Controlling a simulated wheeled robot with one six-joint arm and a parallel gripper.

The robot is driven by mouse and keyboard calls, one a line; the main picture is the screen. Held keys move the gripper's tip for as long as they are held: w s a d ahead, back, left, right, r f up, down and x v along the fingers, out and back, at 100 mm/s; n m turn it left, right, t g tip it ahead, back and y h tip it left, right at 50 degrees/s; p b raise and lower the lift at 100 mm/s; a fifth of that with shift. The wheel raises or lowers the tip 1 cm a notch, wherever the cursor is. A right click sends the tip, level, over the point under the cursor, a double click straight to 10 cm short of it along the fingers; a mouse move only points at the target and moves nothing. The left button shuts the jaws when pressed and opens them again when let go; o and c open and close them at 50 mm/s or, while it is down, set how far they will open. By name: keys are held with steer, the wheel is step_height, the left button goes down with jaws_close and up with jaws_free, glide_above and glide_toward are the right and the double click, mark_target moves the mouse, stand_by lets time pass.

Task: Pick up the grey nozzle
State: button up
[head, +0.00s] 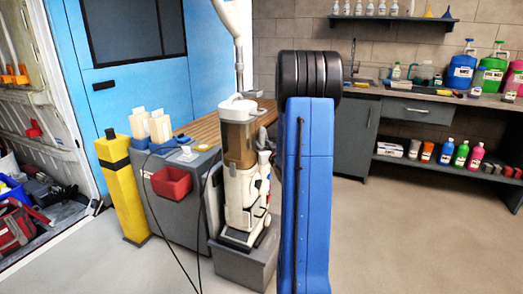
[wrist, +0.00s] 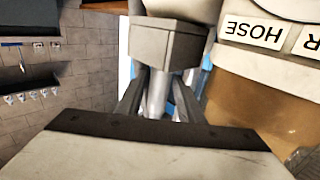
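In the wrist view my gripper (wrist: 160,85) has its two dark fingers apart, one on each side of a pale grey cylinder (wrist: 156,98). A narrow gap shows between the cylinder and the right finger; contact on the left is unclear. A dark grey angular block (wrist: 168,44) lies just past the fingertips, in line with the cylinder. I cannot tell for sure which of these grey parts belongs to the nozzle. In the head view my own blue arm hides the gripper, and I cannot make out the nozzle there.
A white machine with a brown tank (head: 239,148) stands left of my arm. A label reading HOSE (wrist: 252,32) is close to the gripper. A grey cart with a red bin (head: 171,183), a yellow post (head: 122,190) and a counter (head: 425,98) stand around. The front-right floor is clear.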

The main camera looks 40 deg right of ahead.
steer(key=shift+x, duration=0.8)
steer(key=c, duration=0.8)
